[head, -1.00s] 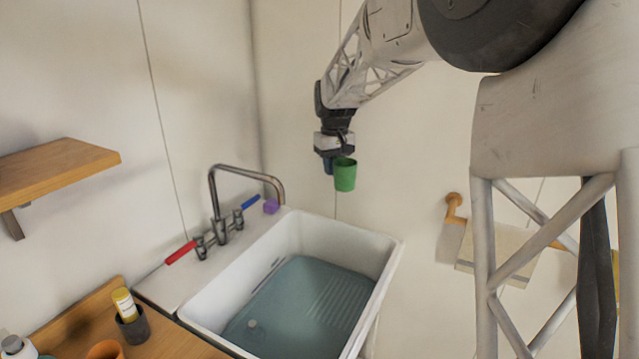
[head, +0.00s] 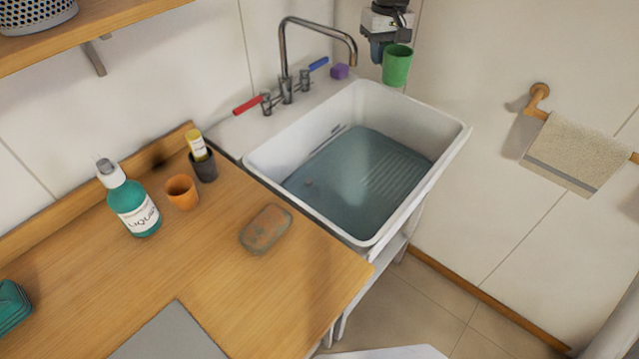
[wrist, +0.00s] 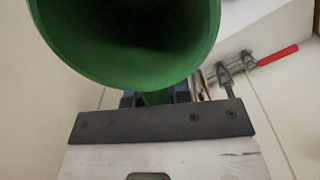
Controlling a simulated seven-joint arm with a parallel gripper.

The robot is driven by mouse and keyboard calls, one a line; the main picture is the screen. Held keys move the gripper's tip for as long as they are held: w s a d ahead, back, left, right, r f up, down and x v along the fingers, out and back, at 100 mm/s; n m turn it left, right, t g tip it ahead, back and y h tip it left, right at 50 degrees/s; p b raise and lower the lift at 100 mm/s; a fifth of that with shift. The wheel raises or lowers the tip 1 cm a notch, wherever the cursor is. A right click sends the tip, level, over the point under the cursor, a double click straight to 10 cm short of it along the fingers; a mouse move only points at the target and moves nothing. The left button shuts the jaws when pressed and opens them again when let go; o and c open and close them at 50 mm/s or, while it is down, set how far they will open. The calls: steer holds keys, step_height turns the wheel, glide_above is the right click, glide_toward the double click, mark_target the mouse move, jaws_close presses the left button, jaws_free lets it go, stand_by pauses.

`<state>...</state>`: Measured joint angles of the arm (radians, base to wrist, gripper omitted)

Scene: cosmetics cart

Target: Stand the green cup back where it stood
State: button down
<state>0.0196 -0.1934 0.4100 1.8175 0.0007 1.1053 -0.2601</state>
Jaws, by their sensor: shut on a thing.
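The green cup (head: 397,65) is held in the air above the far right corner of the sink, near the back wall. My gripper (head: 381,48) is shut on the cup, at its left side in the head view. In the wrist view the green cup (wrist: 130,35) fills the upper middle, and I look into its dark, open mouth. The fingertips are mostly hidden behind the cup. The cup looks roughly upright in the head view.
The white sink (head: 455,150) holds water, with a tap (head: 285,60) behind it and a purple block (head: 340,71) nearby.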

steer(key=s+a+f+n, duration=0.15)
steer(key=s+a, duration=0.25)
steer(key=s, duration=0.4)
steer(key=s+a+f+n, duration=0.1)
steer(key=s+a+f, duration=0.25)
steer(key=s, duration=0.35)
steer(key=s+a+f+n, duration=0.1)
steer(key=s+a+f, duration=0.1)
steer(key=s+a, duration=0.45)
steer(key=s+f+n, duration=0.1)
steer(key=s+f, duration=0.2)
steer(key=s, duration=0.4)
steer(key=s+f+n, duration=0.1)
steer(key=s+f, duration=0.3)
steer(key=s, duration=0.4)
steer(key=s+f+n, duration=0.1)
steer(key=s+f, duration=0.2)
steer(key=s, duration=0.4)
steer(key=shift+s+d+f, duration=0.2)
steer(key=shift+d+f, duration=0.05)
steer(key=shift+d, duration=0.15)
steer(key=shift+w, duration=0.15)
glide_above(296, 242)
steer(key=shift+f, duration=0.7)
steer(key=shift+f, duration=1.8)
